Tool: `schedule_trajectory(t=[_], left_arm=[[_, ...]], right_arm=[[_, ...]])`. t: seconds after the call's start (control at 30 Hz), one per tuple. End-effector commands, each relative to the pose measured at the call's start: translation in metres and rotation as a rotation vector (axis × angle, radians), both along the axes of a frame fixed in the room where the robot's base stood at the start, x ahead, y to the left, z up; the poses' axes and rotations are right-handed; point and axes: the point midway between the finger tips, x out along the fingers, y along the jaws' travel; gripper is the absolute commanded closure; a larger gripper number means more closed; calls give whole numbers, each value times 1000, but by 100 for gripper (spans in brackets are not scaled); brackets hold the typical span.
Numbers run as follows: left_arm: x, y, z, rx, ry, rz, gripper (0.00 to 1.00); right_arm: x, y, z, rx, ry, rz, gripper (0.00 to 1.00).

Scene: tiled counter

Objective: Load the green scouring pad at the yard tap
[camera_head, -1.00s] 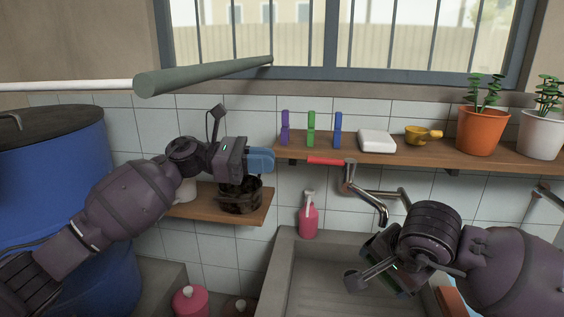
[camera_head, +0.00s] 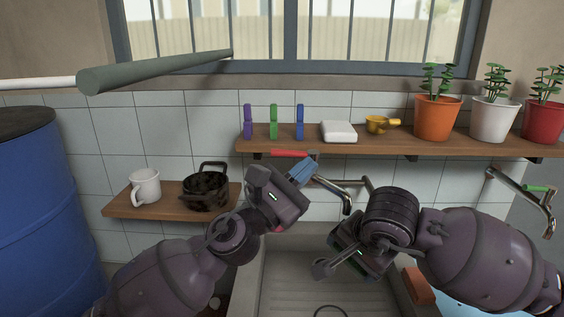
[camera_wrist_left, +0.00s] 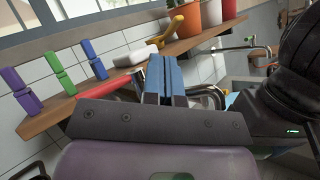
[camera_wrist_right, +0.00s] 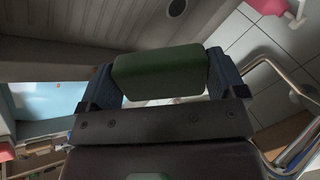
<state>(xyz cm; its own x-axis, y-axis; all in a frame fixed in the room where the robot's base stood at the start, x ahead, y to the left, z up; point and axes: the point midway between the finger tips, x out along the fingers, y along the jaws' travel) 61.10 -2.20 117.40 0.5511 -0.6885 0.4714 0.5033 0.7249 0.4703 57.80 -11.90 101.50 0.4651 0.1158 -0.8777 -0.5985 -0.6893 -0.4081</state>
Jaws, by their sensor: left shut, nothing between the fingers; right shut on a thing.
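The green scouring pad (camera_wrist_right: 160,72) shows in the right wrist view, held between the blue fingers of my right gripper (camera_wrist_right: 165,85), over the sink. In the head view the pad is hidden behind that gripper and wrist. My left gripper (camera_head: 302,173) is shut and empty, with its blue fingertips close to the tap's red lever (camera_head: 293,153); I cannot tell whether they touch. The metal tap (camera_head: 338,190) comes from the wall and its spout bends down over the sink. The red lever also shows in the left wrist view (camera_wrist_left: 91,84), left of the shut fingers (camera_wrist_left: 165,78).
The grey sink (camera_head: 290,295) lies below both grippers. A lower shelf (camera_head: 120,208) holds a white mug (camera_head: 145,186) and a black pot (camera_head: 205,188). A second tap (camera_head: 535,205) stands right.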

Motion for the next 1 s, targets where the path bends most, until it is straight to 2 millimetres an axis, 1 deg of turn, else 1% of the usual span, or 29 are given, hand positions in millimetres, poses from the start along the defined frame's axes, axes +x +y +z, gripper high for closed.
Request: schedule_trajectory(t=[0.03, 0.17, 0.43, 0.8, 1.0], left_arm=[[-5, -2, 1, -34, 9, 33, 100], [-14, -3, 2, -112, 42, 138, 100], [-36, 4, -2, -251, 154, 362, 100], [-73, 23, -22, -361, 383, 644, 100], [-86, 29, -31, -377, 467, 724, 100]], right_arm=[[0, 0, 0, 0, 0, 0, 29], [0, 0, 0, 0, 0, 0, 29], [0, 0, 0, 0, 0, 0, 29], [0, 0, 0, 0, 0, 0, 29], [0, 0, 0, 0, 0, 0, 29]])
